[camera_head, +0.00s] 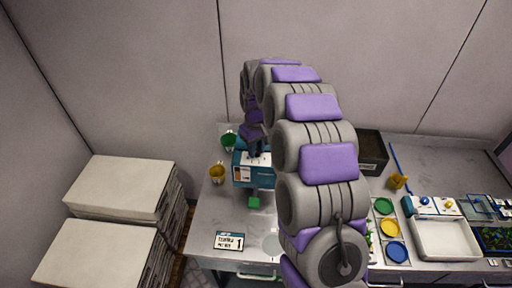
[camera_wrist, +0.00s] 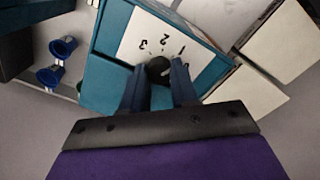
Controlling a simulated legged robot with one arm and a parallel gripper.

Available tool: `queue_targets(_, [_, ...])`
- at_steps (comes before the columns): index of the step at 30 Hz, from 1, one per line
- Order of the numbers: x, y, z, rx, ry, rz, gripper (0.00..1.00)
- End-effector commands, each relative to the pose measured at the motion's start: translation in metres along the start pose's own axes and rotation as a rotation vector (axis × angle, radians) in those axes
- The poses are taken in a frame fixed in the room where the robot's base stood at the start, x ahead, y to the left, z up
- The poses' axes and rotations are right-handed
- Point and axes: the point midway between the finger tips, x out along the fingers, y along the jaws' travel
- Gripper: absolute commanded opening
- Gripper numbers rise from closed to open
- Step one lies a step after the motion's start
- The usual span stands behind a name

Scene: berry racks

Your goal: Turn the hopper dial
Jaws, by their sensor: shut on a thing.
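The hopper (camera_head: 241,169) is a teal box standing on the grey table in the head view. In the wrist view the hopper (camera_wrist: 106,92) shows a white dial plate (camera_wrist: 139,38) marked 1, 2 and 3. The round black hopper dial (camera_wrist: 158,68) sits at the plate's edge. My gripper (camera_wrist: 159,88) has its two dark fingers on either side of the dial and is shut on it. In the head view my gripper (camera_head: 258,150) reaches down to the top of the hopper, and my arm hides what lies to its right.
A green cup (camera_head: 229,140) and a yellow cup (camera_head: 217,173) stand left of the hopper. A numbered card (camera_head: 229,241) lies in front. Right of my arm are coloured discs (camera_head: 389,228), a white tray (camera_head: 446,238) and a dark box (camera_head: 371,151). White stacks (camera_head: 123,187) stand at left.

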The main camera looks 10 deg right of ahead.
Motion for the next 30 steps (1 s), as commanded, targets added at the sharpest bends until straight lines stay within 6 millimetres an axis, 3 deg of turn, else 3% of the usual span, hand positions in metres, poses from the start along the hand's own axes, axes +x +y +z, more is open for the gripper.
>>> queue_targets(10, [0.0,0.0,0.0,-0.002,0.001,0.0,0.0])
queue_targets(11, [0.0,0.0,0.0,-0.002,0.001,0.0,0.3])
queue_targets(18, [0.0,0.0,0.0,-0.001,0.001,0.0,0.53])
queue_targets(26, [-0.001,0.0,0.0,-0.001,0.0,0.0,0.54])
queue_targets(30, [-0.011,0.0,-0.001,-0.001,0.001,0.0,0.54])
